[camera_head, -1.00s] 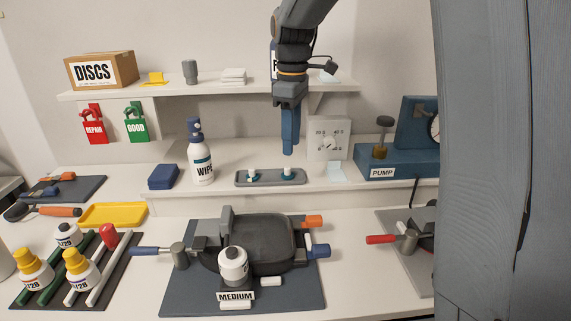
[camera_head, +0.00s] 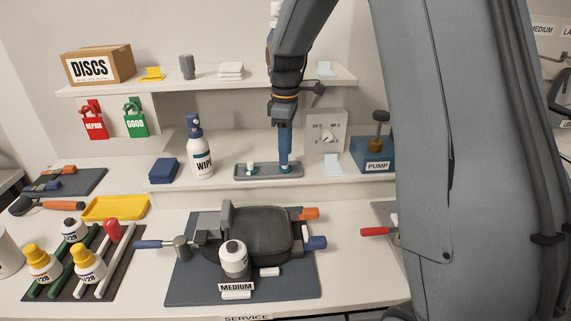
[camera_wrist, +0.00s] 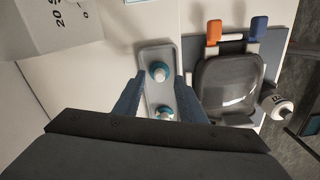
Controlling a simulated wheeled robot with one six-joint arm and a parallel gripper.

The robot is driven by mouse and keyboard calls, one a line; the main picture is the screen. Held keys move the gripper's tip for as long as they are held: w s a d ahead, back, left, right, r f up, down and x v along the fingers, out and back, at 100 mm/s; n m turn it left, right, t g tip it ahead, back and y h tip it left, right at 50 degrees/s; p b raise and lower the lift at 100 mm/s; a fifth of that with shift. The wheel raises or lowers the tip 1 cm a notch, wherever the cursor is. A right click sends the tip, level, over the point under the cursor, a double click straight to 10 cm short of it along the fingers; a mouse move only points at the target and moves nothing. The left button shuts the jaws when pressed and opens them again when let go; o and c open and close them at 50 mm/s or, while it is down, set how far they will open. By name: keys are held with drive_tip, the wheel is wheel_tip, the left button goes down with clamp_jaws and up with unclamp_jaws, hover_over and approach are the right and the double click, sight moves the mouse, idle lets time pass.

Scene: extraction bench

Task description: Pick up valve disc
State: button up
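Two valve discs, each teal with a white knob, sit on a grey tray (camera_head: 265,176) on the raised shelf. The left disc (camera_head: 251,168) stands clear; it is the lower disc in the wrist view (camera_wrist: 163,112). My gripper (camera_head: 284,166) points straight down over the right disc, mostly covering it in the head view. The wrist view shows that right disc (camera_wrist: 160,72) between my two spread fingertips (camera_wrist: 161,76). The fingers are open with a gap on both sides. Contact cannot be seen.
A wipe bottle (camera_head: 201,160) and blue block (camera_head: 164,170) stand left of the tray. A dial box (camera_head: 326,131) and pump (camera_head: 376,157) stand right. A black pan-like device (camera_head: 258,231) lies on the bench below. An upper shelf (camera_head: 205,85) hangs behind.

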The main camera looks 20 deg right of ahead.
drive_tip(key=shift+f+p, duration=0.3)
drive_tip(key=shift+f, duration=0.95)
clamp_jaws()
drive_tip(key=shift+r, duration=0.15)
